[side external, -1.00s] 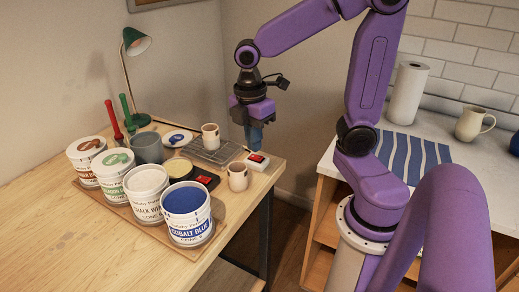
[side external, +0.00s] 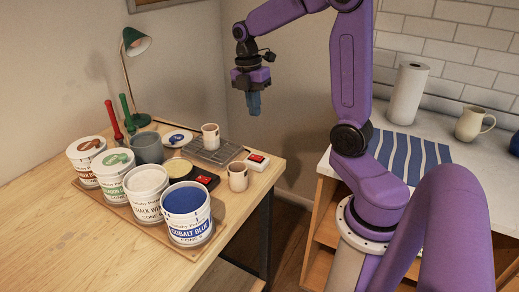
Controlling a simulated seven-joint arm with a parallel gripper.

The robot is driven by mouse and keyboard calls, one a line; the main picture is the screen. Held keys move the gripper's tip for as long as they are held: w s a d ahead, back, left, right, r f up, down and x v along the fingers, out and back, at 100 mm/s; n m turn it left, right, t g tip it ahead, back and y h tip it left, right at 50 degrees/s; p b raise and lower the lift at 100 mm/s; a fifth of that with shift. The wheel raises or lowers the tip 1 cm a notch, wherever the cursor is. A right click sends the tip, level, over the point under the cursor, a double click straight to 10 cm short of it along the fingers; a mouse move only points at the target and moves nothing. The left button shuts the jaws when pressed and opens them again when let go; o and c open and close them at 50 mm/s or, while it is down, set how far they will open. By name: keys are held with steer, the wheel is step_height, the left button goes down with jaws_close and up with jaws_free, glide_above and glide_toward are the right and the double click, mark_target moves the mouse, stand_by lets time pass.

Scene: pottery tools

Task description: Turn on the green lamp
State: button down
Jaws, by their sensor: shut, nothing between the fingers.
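The green lamp (side external: 135,42) stands at the back left of the wooden table, on a round green base, its shade tilted over the table. I cannot tell clearly whether it is lit. A small white box with a red button (side external: 256,159) sits at the table's right edge. A second red button on a black base (side external: 206,178) is beside the paint cans. My gripper (side external: 254,112) is shut and empty, pointing down, in the air above and behind the white button box, touching nothing.
Several paint cans (side external: 187,214) stand on a wooden board at the front. A grey cup (side external: 148,149), a wire rack (side external: 212,151) and two small mugs, one on the rack (side external: 211,136) and one near the edge (side external: 238,176), crowd the middle. The table's front left is clear.

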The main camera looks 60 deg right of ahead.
mark_target(261, 158)
steer(key=shift+f, duration=0.1)
steer(key=f, duration=0.4)
steer(key=s+f, duration=0.1)
steer(key=f, duration=0.8)
steer(key=shift+s+f, duration=0.35)
steer(key=shift+s, duration=0.05)
steer(key=shift+s+f, duration=0.1)
steer(key=shift+f, duration=0.1)
steer(key=shift+w+r, duration=0.2)
steer(key=shift+w, duration=0.65)
steer(key=shift+r, duration=0.15)
